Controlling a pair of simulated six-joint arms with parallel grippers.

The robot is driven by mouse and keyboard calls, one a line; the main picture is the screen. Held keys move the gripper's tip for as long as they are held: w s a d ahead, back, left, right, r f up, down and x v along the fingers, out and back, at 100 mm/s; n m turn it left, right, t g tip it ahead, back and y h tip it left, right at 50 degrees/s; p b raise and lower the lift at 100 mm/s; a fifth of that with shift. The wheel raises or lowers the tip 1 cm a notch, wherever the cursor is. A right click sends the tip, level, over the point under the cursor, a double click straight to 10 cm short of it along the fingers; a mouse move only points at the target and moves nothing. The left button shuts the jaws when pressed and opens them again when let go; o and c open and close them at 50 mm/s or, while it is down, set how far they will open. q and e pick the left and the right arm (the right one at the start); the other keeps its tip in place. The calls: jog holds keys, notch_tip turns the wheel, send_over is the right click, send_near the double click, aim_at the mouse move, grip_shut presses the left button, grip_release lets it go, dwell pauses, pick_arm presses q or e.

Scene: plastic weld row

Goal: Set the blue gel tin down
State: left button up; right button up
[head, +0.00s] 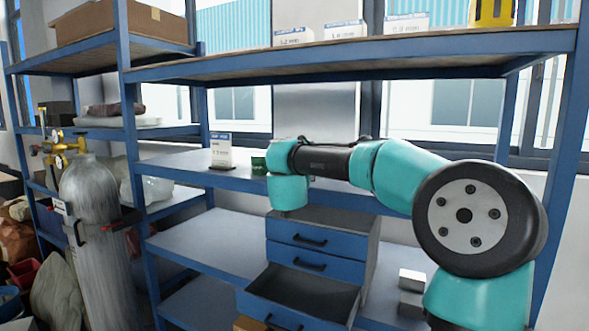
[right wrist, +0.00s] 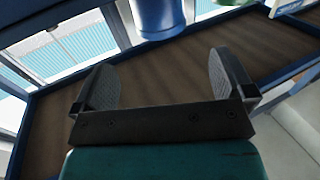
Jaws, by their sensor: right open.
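In the right wrist view a blue cylinder (right wrist: 158,16), likely the blue gel tin, shows at the top edge, partly cut off. It lies beyond my right gripper (right wrist: 164,76), whose two dark fingers are spread with nothing between them. A gap shows between the fingertips and the cylinder. In the head view my right arm reaches in from the right to the middle shelf (head: 183,165), and its fingers are hidden there. I cannot make out the blue tin in the head view. My left gripper is not in view.
A dark green container (head: 258,165) and a label card (head: 221,150) stand on the middle shelf, left of my wrist. The upper shelf (head: 350,57) runs above my arm. A blue drawer unit (head: 316,238) with its bottom drawer open stands below. A grey gas cylinder (head: 95,235) stands left.

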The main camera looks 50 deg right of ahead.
jog(key=shift+v, duration=0.9)
